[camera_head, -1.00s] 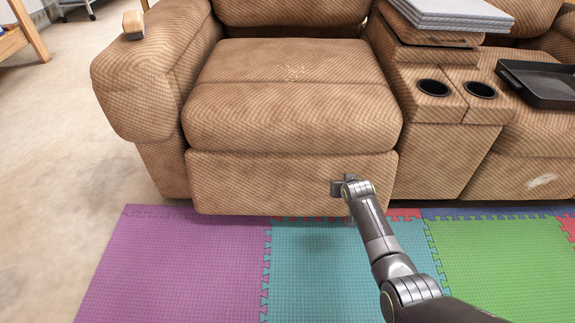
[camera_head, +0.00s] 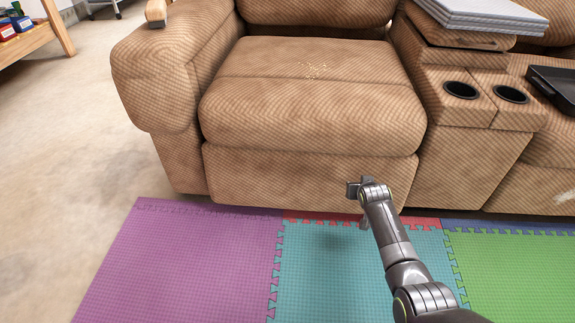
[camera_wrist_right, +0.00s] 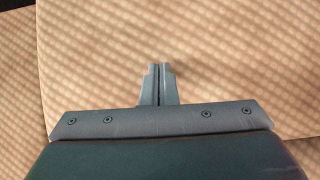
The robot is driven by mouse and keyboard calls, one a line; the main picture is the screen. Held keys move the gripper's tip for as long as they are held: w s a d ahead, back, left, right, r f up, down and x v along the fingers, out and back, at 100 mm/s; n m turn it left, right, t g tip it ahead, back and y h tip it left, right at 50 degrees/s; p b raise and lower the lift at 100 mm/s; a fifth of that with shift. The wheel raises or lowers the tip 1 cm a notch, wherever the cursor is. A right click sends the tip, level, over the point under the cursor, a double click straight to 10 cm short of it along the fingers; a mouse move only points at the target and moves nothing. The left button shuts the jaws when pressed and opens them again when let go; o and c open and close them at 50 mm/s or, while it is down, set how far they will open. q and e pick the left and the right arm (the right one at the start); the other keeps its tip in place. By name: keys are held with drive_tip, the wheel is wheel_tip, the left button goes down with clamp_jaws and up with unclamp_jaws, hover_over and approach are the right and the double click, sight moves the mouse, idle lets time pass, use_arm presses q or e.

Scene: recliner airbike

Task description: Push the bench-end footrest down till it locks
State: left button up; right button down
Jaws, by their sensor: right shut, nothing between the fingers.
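The footrest (camera_head: 285,178) is the tan patterned front panel of the recliner, below the seat cushion (camera_head: 312,95). It hangs upright and looks folded in against the recliner's base. My right gripper (camera_head: 353,187) is shut and empty in front of the panel's lower right part. In the right wrist view the shut fingers (camera_wrist_right: 157,70) point at tan fabric that fills the background. I cannot tell whether the fingertips touch the panel. My left gripper is out of view.
A console with two cup holders (camera_head: 461,90) stands right of the seat, with a grey stack (camera_head: 485,14) on top. A black tray (camera_head: 553,90) lies farther right. Foam mats (camera_head: 180,260) cover the floor in front. Bare floor (camera_head: 60,150) is clear at left.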

drive_tip(key=shift+b+x, duration=0.9)
drive_tip(key=shift+b, duration=0.1)
drive_tip(key=s+p, duration=0.7)
drive_tip(key=shift+p, duration=0.3)
idle(0.4)
idle(0.4)
